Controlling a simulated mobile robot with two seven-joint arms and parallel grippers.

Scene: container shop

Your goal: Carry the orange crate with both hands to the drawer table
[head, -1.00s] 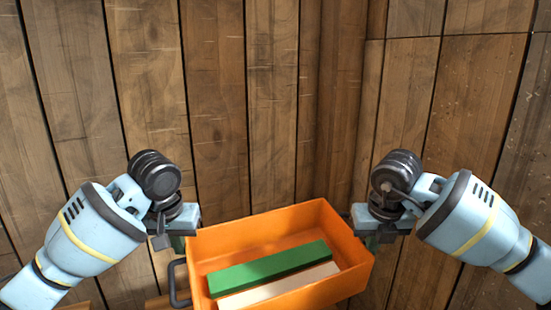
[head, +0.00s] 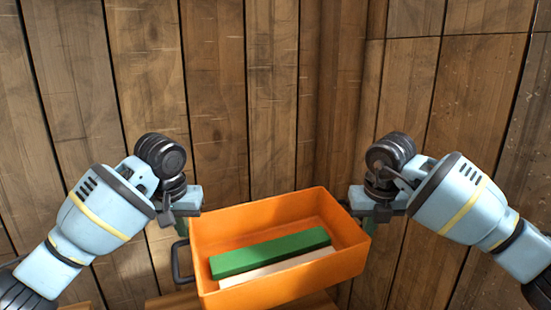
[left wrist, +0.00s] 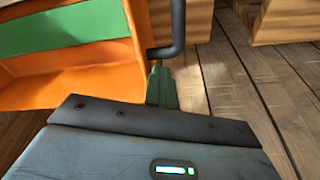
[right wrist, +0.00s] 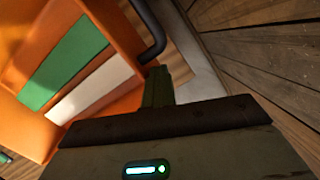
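The orange crate (head: 285,292) hangs between my two grippers at the lower middle of the head view, slightly tilted. A green bar (head: 270,254) and a pale bar (head: 275,269) lie inside it. My left gripper (head: 182,222) is at the crate's left side, its fingers together at the far end of the dark handle (head: 177,265). The left wrist view shows this handle (left wrist: 178,25) meeting the fingertips. My right gripper (head: 378,216) is at the right side, fingers together at the other handle (right wrist: 150,30). No drawer table can be made out.
A wooden plank wall (head: 220,100) stands close behind the crate, with a corner right of the middle. Wooden blocks (left wrist: 285,20) stand below, near the plank floor (left wrist: 235,85). The crate hides much of what is underneath.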

